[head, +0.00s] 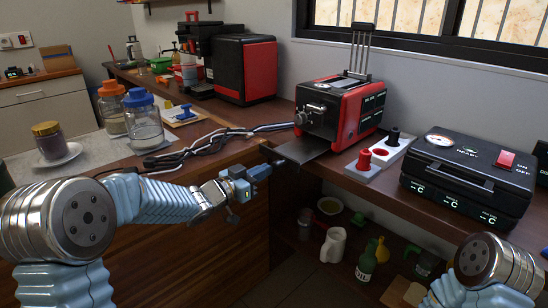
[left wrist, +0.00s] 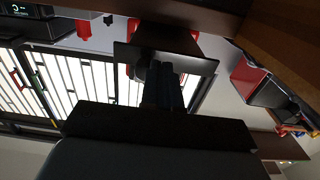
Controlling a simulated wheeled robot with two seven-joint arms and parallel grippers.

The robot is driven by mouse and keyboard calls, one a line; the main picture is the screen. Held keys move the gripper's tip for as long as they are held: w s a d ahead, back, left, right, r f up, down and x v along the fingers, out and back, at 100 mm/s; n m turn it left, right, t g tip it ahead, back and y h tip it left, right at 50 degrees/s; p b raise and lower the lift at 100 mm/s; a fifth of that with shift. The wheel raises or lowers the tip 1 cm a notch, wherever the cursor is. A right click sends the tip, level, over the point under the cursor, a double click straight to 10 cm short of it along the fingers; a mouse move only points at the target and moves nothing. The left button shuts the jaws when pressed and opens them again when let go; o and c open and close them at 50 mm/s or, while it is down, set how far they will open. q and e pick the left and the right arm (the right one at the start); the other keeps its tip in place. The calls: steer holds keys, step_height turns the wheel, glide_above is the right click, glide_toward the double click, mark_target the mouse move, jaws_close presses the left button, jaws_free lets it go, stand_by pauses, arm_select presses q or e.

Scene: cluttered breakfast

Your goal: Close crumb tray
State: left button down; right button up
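The red and black toaster (head: 343,108) stands on the counter near the wall. Its dark, flat crumb tray (head: 304,150) sticks out from the toaster's low front, over the counter edge. The tray also shows in the left wrist view (left wrist: 190,62), in front of the fingers. My left gripper (head: 274,166) is at the tray's outer edge, its fingers close together with nothing seen between them. In the left wrist view the fingers (left wrist: 163,84) reach up to the tray; I cannot tell whether they touch it. My right arm shows at lower right, its gripper out of view.
A black appliance (head: 468,175) and a pale block with red and black knobs (head: 378,156) stand right of the toaster. Jars (head: 143,116) stand further left. A lower shelf holds a white jug (head: 334,245) and bottles.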

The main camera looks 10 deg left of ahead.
mark_target(294, 155)
arm_select(q)
steer(key=shift+w+d, duration=0.1)
steer(key=shift+w, duration=0.05)
steer(key=shift+w+d, duration=0.25)
steer(key=shift+w, duration=0.05)
steer(key=p+x, duration=0.1)
steer(key=x, duration=0.8)
steer(key=shift+w+d+p, duration=0.25)
steer(key=shift+p, duration=0.05)
steer(key=shift+x, duration=0.8)
steer(key=shift+w+p, duration=0.1)
steer(key=shift+p, duration=0.2)
